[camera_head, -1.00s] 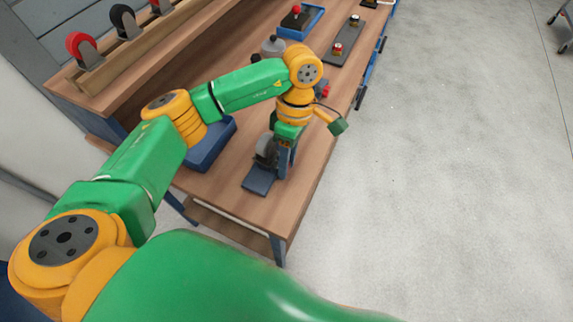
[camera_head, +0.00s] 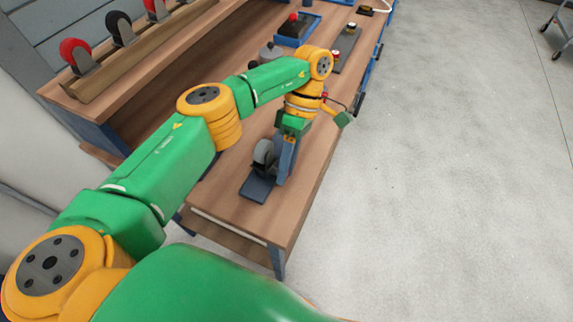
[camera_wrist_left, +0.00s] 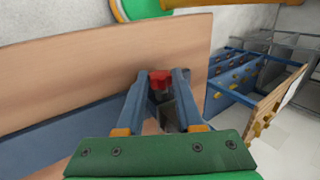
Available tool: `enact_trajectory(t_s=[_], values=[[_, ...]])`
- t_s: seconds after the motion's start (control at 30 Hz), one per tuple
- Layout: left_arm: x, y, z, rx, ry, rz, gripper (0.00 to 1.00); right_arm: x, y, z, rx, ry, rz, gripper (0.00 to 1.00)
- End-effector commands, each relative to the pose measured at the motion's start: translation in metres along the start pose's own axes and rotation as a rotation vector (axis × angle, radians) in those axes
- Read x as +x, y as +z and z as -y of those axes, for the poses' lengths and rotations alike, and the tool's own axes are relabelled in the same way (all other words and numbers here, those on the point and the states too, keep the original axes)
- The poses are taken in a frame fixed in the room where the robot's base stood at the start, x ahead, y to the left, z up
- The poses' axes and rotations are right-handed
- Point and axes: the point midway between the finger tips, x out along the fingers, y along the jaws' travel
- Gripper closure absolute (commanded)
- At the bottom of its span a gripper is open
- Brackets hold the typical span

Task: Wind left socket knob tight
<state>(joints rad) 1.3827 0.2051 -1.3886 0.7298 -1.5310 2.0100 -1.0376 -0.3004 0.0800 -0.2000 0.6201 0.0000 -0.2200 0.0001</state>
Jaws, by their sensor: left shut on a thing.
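My left gripper (camera_head: 284,168) points down at the near end of the wooden bench, beside a grey wheel (camera_head: 263,152) on a dark blue-grey base plate (camera_head: 258,189). In the left wrist view, its two blue-grey fingers (camera_wrist_left: 160,75) close on a red knob (camera_wrist_left: 160,77). A dark part (camera_wrist_left: 167,108) shows below the knob between the fingers. In the head view the gripper and wrist hide the knob. I cannot tell how far the knob is wound. My right gripper is out of view.
The wooden bench (camera_head: 238,208) runs away to the upper right. A blue tray with a red-knobbed part (camera_head: 293,20) and a grey fixture plate (camera_head: 345,52) lie farther along it. A rack of wheels (camera_head: 75,52) stands at the left.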

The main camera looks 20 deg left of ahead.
Motion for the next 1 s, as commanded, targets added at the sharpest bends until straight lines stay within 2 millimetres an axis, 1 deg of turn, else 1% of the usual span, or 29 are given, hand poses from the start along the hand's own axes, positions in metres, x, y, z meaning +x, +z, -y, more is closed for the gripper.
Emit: enact_trajectory(t_s=[0.1,0.13,0.17,0.2,0.23,0.5,0.57,0.63,0.77,0.87,0.97,1.0], values=[[-0.001,-0.001,0.0,-0.001,0.002,-0.001,1.0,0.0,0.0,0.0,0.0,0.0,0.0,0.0],[-0.001,-0.001,0.0,-0.001,0.002,-0.001,0.59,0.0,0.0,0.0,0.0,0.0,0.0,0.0],[-0.001,-0.001,0.0,-0.001,0.002,-0.001,0.51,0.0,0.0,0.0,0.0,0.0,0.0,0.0],[-0.001,0.0,0.0,-0.001,0.002,-0.001,0.4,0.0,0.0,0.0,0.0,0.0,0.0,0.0],[-0.001,0.0,0.0,-0.001,0.001,-0.001,0.34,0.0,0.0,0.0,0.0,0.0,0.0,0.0],[-0.001,0.0,0.0,-0.001,0.001,-0.001,0.34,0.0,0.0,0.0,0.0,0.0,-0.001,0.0],[-0.003,0.0,0.002,-0.001,0.002,-0.001,0.34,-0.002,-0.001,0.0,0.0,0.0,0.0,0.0],[-0.01,-0.001,0.006,-0.001,0.003,-0.002,0.34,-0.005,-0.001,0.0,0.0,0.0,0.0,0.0],[-0.032,-0.001,0.019,-0.001,0.004,-0.002,0.34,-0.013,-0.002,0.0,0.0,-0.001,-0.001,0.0],[-0.034,0.003,0.031,0.003,0.003,-0.001,0.34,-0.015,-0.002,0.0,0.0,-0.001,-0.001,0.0],[-0.04,0.007,0.048,0.005,0.004,-0.001,0.34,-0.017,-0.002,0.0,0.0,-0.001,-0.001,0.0],[-0.044,0.01,0.058,0.004,0.005,-0.001,0.34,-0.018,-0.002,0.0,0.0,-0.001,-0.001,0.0]])
